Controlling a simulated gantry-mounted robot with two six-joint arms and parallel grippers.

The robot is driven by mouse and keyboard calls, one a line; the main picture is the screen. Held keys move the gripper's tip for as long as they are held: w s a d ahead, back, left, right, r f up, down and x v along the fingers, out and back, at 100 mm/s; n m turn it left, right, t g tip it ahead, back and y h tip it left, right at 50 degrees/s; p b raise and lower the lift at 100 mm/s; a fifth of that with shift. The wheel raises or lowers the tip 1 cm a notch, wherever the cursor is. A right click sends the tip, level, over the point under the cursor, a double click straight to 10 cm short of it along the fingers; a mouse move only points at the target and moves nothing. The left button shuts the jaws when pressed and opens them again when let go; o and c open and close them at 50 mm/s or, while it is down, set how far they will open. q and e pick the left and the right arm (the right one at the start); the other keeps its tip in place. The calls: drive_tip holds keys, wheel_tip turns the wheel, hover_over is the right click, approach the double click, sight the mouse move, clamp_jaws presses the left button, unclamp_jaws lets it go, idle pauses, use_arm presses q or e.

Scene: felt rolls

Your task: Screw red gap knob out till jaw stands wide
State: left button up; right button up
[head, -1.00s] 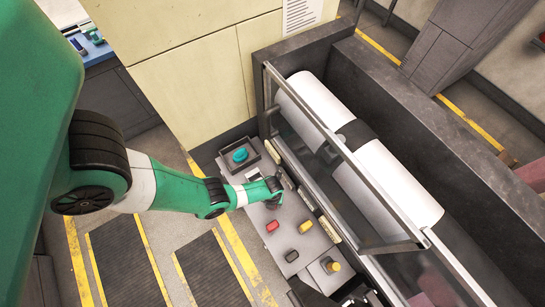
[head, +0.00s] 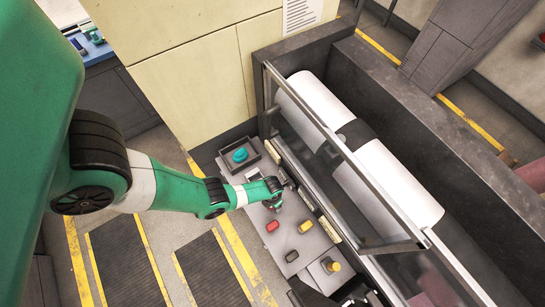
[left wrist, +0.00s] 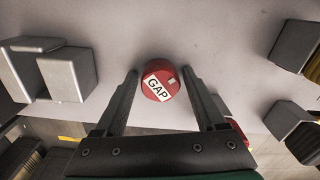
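The red gap knob (left wrist: 158,80), with a white GAP label and a small pale mark on its face, shows in the left wrist view. My left gripper (left wrist: 160,74) is open, with one finger on each side of the knob. A narrow gap shows between the knob and each fingertip, so I see no contact. In the head view, my left gripper (head: 279,194) is over the upper part of the grey control panel (head: 259,213), and my wrist hides the knob. I cannot make out the jaw. My right gripper is not in view.
The panel also bears a red control (head: 272,226), a yellow one (head: 306,226) and a dark one (head: 291,256). A teal knob (head: 240,155) sits in a tray above. A framed clear guard (head: 345,150) stands beside the white roll (head: 380,180).

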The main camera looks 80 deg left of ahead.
use_arm(q)
drive_tip(key=n, duration=0.6)
drive_tip(key=shift+n, duration=0.3)
drive_tip(key=n, duration=0.3)
drive_tip(key=shift+n, duration=1.2)
drive_tip(key=shift+n, duration=1.2)
drive_tip(key=n, duration=0.3)
drive_tip(key=shift+n, duration=0.3)
